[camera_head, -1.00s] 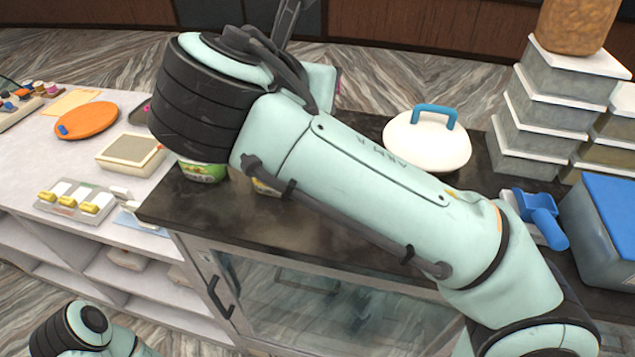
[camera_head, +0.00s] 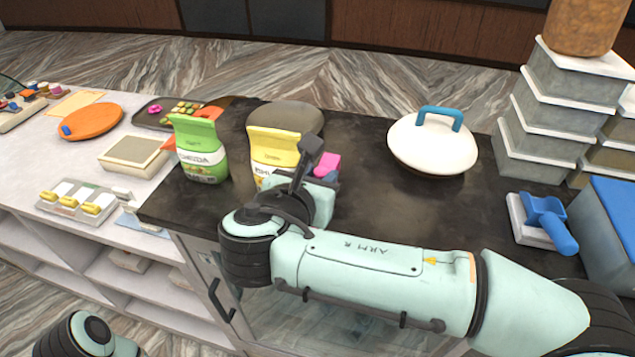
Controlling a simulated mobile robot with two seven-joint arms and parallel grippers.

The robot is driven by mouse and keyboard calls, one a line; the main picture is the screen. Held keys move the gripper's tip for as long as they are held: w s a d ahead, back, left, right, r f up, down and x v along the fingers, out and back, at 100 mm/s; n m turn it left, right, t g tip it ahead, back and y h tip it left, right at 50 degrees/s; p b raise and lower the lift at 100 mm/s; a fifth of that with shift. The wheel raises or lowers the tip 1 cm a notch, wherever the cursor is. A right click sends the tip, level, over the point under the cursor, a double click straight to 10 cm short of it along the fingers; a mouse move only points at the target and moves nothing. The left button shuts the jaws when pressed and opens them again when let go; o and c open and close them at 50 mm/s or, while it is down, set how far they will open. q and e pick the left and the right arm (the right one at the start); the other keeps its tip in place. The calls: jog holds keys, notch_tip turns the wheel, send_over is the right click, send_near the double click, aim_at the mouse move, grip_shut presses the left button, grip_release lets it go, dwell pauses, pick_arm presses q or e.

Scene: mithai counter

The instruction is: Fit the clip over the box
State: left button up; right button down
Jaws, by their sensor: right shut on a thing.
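My right gripper (camera_head: 318,176) is low over the dark counter, right of a yellow pack (camera_head: 273,150). A small pink thing (camera_head: 327,163) shows at its jaws, which are shut on it; it seems to be the clip, though its shape is mostly hidden by the gripper. The yellow pack stands upright, its lower right side covered by my gripper and wrist. A green pack (camera_head: 200,150) stands upright to its left. I cannot tell which container is the task's box. My left gripper is out of view; only part of that arm shows at bottom left.
A white lid with a blue handle (camera_head: 425,145) lies to the right, with clear dark counter (camera_head: 400,205) before it. Stacked lidded containers (camera_head: 545,120) and a blue-topped bin (camera_head: 610,230) stand far right. A dark round plate (camera_head: 290,116) lies behind the yellow pack.

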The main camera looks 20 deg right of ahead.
jog(key=shift+s+f, duration=0.1)
jog(key=shift+f, duration=0.4)
jog(key=shift+s+r, duration=0.1)
jog(key=shift+w+f, duration=0.2)
jog(key=c, duration=0.8)
grip_release()
jog(key=shift+s, duration=0.15)
